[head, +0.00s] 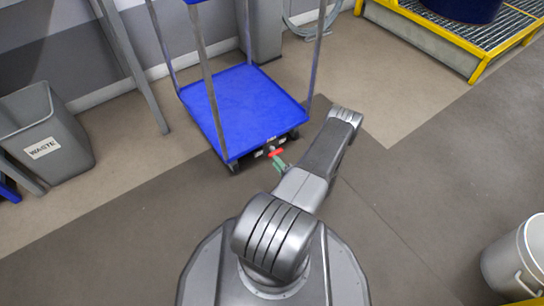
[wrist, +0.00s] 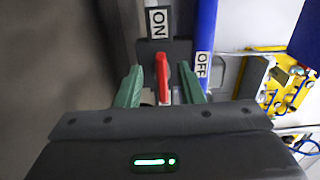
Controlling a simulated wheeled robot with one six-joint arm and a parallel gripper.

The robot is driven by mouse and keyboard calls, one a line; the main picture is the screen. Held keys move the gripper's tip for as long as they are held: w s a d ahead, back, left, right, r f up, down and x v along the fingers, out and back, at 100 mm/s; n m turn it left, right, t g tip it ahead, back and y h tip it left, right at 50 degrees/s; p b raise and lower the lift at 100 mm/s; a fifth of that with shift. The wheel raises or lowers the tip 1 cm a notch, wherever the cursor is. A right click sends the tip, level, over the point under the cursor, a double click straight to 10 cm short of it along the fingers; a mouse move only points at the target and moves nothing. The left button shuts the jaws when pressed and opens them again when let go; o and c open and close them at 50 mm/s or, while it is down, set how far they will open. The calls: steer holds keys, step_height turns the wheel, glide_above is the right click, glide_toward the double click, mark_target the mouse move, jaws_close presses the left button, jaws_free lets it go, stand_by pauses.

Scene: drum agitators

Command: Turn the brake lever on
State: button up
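The red brake lever (wrist: 162,78) stands in front of a dark plate in the wrist view, with the ON label (wrist: 158,23) above it and the OFF label (wrist: 202,65) to its right. I cannot tell its setting for certain. My gripper (wrist: 162,88) has its two green fingers on either side of the lever, with gaps between them and it. It is open. In the head view the lever (head: 276,152) shows small at the near edge of the blue cart (head: 235,112), with the green fingers (head: 279,165) just below it; my arm partly hides the gripper.
A grey waste bin (head: 62,140) stands at the left. A yellow-edged grated platform (head: 450,45) with a blue drum (head: 462,8) is at the upper right. A white bucket (head: 515,262) is at the lower right. The floor right of the cart is clear.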

mark_target(271, 155)
steer(key=p+v, duration=0.1)
steer(key=v, duration=0.7)
steer(key=shift+s+d+p, duration=0.2)
steer(key=shift+s+p, duration=0.15)
steer(key=shift+p, duration=0.05)
steer(key=b+x, duration=0.3)
steer(key=x, duration=1.1)
steer(key=shift+b, duration=0.4)
steer(key=shift+s+d, duration=0.1)
steer(key=shift+s, duration=0.05)
